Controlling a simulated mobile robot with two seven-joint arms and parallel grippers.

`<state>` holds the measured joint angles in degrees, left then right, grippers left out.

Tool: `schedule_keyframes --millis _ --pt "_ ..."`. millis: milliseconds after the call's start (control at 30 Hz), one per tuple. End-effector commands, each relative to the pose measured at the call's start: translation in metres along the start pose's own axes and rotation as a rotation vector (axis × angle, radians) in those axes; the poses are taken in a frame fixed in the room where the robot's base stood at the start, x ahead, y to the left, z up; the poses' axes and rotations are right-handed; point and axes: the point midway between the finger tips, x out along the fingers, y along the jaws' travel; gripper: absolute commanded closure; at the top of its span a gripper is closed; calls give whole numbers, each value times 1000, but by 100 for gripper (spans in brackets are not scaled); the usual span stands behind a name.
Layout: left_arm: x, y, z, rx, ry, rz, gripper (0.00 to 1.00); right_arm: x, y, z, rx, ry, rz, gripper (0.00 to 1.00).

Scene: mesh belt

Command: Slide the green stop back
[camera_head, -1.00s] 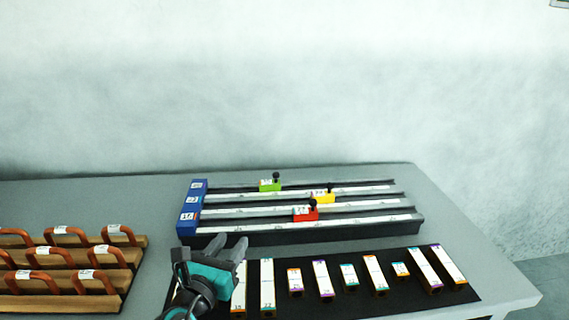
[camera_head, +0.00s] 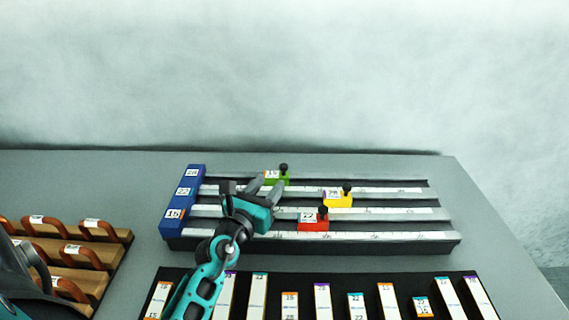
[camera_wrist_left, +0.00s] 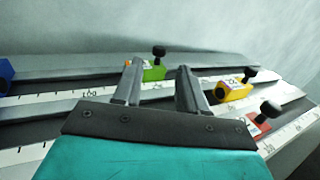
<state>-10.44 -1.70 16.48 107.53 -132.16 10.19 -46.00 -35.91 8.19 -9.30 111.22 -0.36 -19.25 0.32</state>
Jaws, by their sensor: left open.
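The green stop (camera_head: 284,179) with a black knob sits on the rearmost rail of the rail fixture (camera_head: 400,245). It also shows in the left wrist view (camera_wrist_left: 154,73), beyond and between my fingertips. My left gripper (camera_head: 265,187) is open and reaches over the rails from the front, its fingers pointing toward the green stop. In the left wrist view the open fingers (camera_wrist_left: 160,75) have nothing between them that I can see gripped. Whether they touch the stop cannot be told. My right gripper is not identifiable in view.
A yellow stop (camera_head: 338,200) and a red stop (camera_head: 314,222) sit on the nearer rails, to the right of my gripper. A blue end block (camera_head: 182,200) closes the rails' left end. Labelled bars lie on a black mat (camera_head: 258,278) in front. Wooden racks (camera_head: 70,250) with orange handles stand left.

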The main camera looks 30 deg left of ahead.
Motion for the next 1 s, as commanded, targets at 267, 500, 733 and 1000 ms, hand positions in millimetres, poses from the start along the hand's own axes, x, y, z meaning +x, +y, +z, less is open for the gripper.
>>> schedule_keyframes --millis 267,500,733,1000 --pt "54 0 0 0 -3 0 58 2 0 4 0 -2 -1 57" --pt "83 0 0 0 -1 1 58 4 0 7 0 -2 -1 57" --pt "92 0 0 1 0 1 58 4 0 7 0 -2 -1 57" --pt "91 0 0 1 0 1 65 5 0 7 0 -1 -1 57"
